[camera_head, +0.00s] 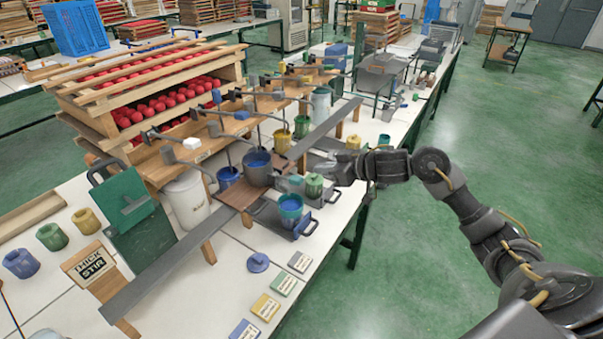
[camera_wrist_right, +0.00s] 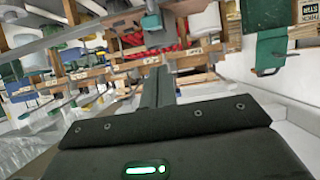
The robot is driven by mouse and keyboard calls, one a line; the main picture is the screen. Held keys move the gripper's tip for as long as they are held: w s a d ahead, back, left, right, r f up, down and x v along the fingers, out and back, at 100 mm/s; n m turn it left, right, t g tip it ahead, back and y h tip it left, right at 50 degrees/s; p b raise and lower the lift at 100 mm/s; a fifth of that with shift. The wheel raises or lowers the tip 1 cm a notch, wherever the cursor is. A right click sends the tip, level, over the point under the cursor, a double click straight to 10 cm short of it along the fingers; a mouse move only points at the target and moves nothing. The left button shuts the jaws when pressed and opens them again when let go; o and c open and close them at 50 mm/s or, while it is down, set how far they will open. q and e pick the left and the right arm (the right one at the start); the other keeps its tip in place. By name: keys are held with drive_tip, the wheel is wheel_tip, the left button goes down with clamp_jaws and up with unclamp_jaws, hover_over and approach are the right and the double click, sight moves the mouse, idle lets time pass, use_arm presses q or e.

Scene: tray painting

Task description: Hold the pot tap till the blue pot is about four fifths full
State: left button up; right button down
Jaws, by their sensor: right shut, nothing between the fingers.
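A blue pot (camera_head: 228,178) stands under the row of taps, beside the white bucket. My right gripper (camera_head: 318,170) is shut and empty, just right of the grey pot, near a green pot (camera_head: 314,187). Its dark fingers (camera_wrist_right: 158,85) show in the wrist view. My left gripper is out of view.
A long grey rail (camera_head: 180,268) runs along the table past the pots. Wooden racks of red balls (camera_head: 165,103) stand behind. A green board (camera_head: 140,225) and a THICK STIR sign (camera_head: 90,264) are at left. Labelled cards (camera_head: 265,306) lie at the front edge.

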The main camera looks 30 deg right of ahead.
drive_tip(key=shift+d+r, duration=0.25)
drive_tip(key=shift+r, duration=0.4)
drive_tip(key=shift+d+r, duration=0.2)
drive_tip(key=shift+r, duration=0.4)
drive_tip(key=shift+a, duration=0.1)
drive_tip(key=p, duration=0.2)
hover_over(302, 183)
drive_tip(key=f, duration=0.4)
drive_tip(key=shift+w+a+f, duration=0.15)
drive_tip(key=shift+w+a, duration=0.25)
drive_tip(key=f, duration=0.1)
drive_tip(key=f+p, duration=0.1)
drive_tip(key=shift+s+d+f, duration=0.2)
drive_tip(key=shift+s+f, duration=0.1)
drive_tip(key=shift+s+d+f, duration=0.15)
drive_tip(key=shift+f, duration=0.6)
